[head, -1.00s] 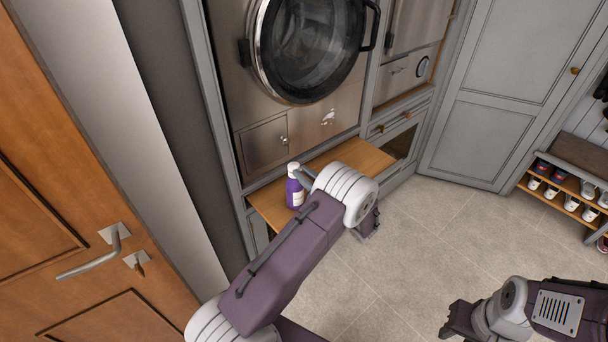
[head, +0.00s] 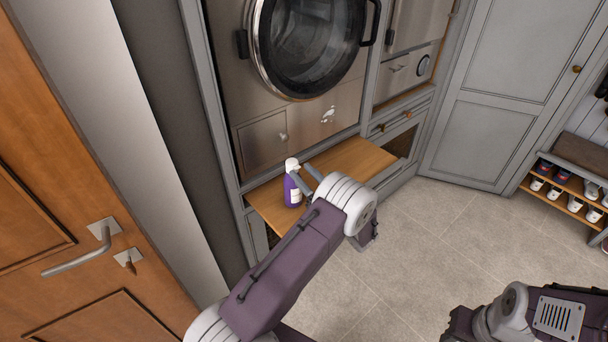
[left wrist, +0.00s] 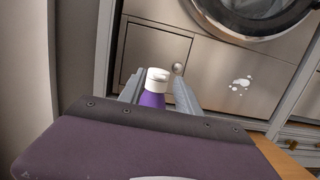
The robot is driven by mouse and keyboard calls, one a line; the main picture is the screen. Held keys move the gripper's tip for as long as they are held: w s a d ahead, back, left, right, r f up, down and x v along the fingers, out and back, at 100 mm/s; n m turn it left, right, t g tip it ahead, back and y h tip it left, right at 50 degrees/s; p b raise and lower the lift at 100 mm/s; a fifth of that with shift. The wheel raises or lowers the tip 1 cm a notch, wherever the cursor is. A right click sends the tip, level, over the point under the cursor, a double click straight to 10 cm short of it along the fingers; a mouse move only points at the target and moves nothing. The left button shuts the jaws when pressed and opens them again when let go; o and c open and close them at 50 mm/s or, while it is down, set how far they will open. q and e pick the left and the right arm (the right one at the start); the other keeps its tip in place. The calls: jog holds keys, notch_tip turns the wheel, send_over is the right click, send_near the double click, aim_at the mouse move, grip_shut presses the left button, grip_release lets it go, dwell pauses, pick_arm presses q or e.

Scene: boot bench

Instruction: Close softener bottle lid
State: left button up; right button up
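The softener bottle (head: 293,190) is purple with a white cap and a pale label. It stands upright on the wooden shelf board. In the left wrist view, its white lid (left wrist: 157,75) and purple shoulder (left wrist: 152,99) show between my fingers. I cannot tell how far the lid stands open. My left gripper (head: 301,171) is open, with its two grey fingers apart and pointing toward the bottle's top; in the left wrist view (left wrist: 158,84) one finger shows on each side of the bottle. Contact is not clear. My right gripper (head: 458,325) is low at the right, its fingers not clearly visible.
The wooden board (head: 352,158) is clear to the right of the bottle. A steel washer front with a round door (head: 308,45) and a small knobbed panel (head: 264,142) stands behind. A wooden door (head: 70,220) is at left. The tiled floor (head: 440,240) is open.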

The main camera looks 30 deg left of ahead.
pick_arm(q)
jog(key=v, duration=0.9)
